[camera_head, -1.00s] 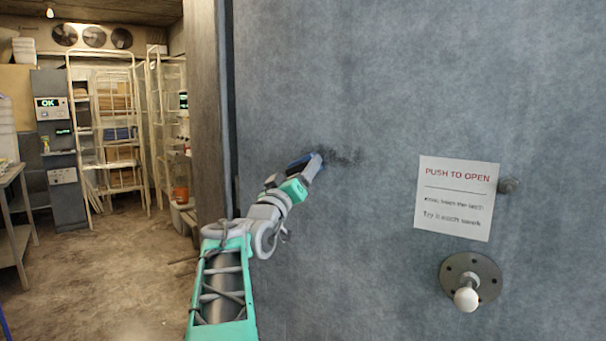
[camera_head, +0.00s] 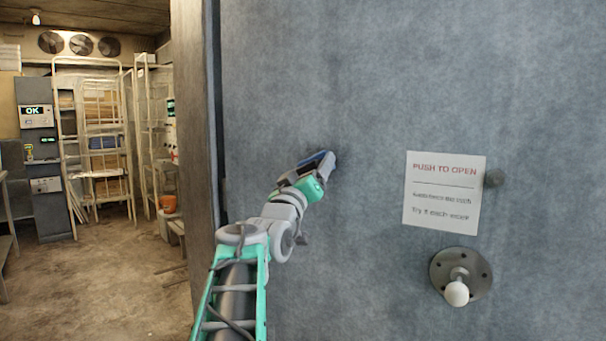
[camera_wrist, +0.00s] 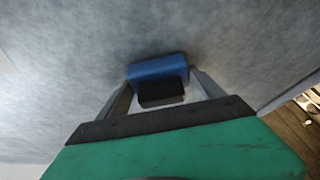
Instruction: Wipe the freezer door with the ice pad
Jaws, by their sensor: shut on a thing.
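The freezer door (camera_head: 370,90) is a large grey-blue slab filling the right of the head view. My gripper (camera_head: 322,164) is up against it, left of the white sign. It is shut on the ice pad, a blue block with a black part, which shows in the wrist view (camera_wrist: 157,68) between the two fingers and against the door, as far as I can tell. In the head view the pad (camera_head: 314,158) is a small blue patch on the gripper. A faint dark smudge (camera_head: 341,154) shows on the door just beyond the fingertips; the pad may hide more of it.
The door frame (camera_head: 193,150) stands left. Beyond are wire racks (camera_head: 100,140) and open floor.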

